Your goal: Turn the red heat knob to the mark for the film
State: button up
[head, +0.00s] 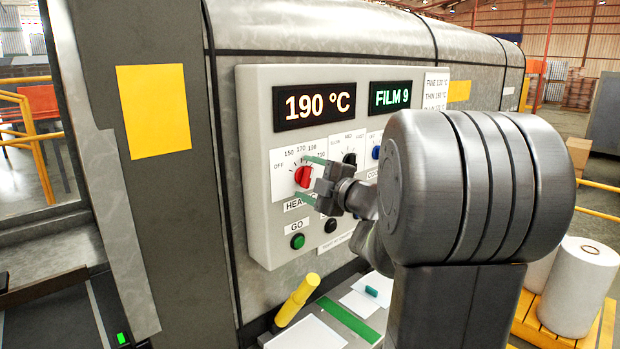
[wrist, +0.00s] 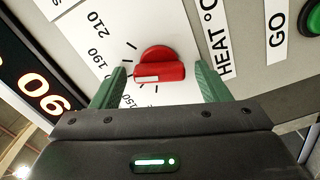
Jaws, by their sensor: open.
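The red heat knob (head: 302,176) sits on a white dial plate marked OFF, 150, 170, 190 and 210. In the wrist view the knob (wrist: 160,66) has a white pointer stripe facing the scale near 190; the exact tick is hard to tell. My gripper (head: 304,179) is open at the knob. In the wrist view its green fingers (wrist: 160,72) stand one on each side of the knob, with a gap to both. The orange display (head: 314,105) reads 190 °C. The green display (head: 390,94) reads FILM 9. The film chart (head: 435,90) lists FINE and THIN; my arm hides its lower part.
A green GO button (head: 297,241) and a black button (head: 330,226) lie below the knob. A black knob (head: 349,159) and a blue knob (head: 376,152) are to its right. A yellow-handled lever (head: 297,300) stands below the panel.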

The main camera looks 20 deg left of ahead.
jog(key=c, duration=1)
jog(key=shift+o, duration=0.2)
jog(key=shift+m+p, duration=0.45)
jog(key=shift+m, duration=0.65)
jog(key=o, duration=1)
jog(key=shift+c, duration=0.2)
jog(key=b+v, duration=0.2)
jog(key=v, duration=1.2)
jog(key=shift+b, duration=0.35)
jog(key=shift+a, duration=0.1)
jog(key=shift+a, duration=0.1)
